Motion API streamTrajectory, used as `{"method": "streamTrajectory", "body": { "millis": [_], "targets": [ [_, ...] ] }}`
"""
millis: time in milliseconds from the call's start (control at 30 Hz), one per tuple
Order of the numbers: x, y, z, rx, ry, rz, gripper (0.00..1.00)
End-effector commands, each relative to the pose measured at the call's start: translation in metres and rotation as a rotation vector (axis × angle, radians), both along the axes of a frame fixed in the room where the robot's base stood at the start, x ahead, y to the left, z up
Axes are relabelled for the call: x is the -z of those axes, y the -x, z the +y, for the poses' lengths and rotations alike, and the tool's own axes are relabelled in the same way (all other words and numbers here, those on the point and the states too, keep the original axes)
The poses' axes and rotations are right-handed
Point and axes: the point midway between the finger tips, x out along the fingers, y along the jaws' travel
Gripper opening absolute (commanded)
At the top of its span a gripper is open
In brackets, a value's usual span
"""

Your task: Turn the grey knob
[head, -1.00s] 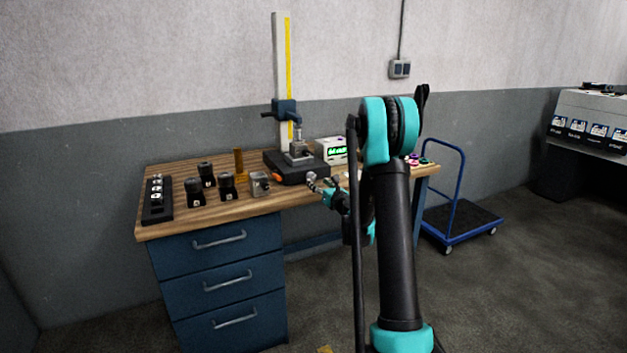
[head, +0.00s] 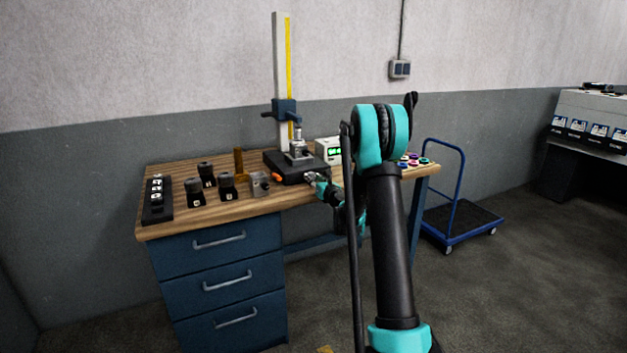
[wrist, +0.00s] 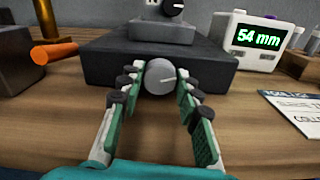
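My gripper (wrist: 159,75) is open, with one finger on each side of the knob. The fingertips are very close to the knob's sides; I cannot make out firm contact. In the head view my gripper (head: 314,178) is at the front right of the base block (head: 285,167), and the knob is hidden behind it.
A display box (wrist: 255,42) reading 54 mm stands right of the base. An orange handle (wrist: 54,52) lies to its left. A small dark knob (wrist: 173,7) sits on the block above. A printed card (wrist: 295,108) lies at right on the wooden bench (head: 216,211).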

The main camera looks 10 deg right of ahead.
Motion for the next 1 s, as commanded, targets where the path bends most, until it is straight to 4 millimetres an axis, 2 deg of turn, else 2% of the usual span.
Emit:
{"method": "streamTrajectory", "body": {
  "millis": [33,133,567,1000],
  "targets": [
    [0.0000,0.0001,0.0000,0.000,0.000,0.000,0.17],
    [0.0000,0.0001,0.0000,0.000,0.000,0.000,0.05],
    [0.0000,0.0003,0.0001,0.000,0.089,-0.029,0.04],
    [0.0001,0.0006,0.0008,0.000,0.446,-0.145,0.04]
  ]
}}
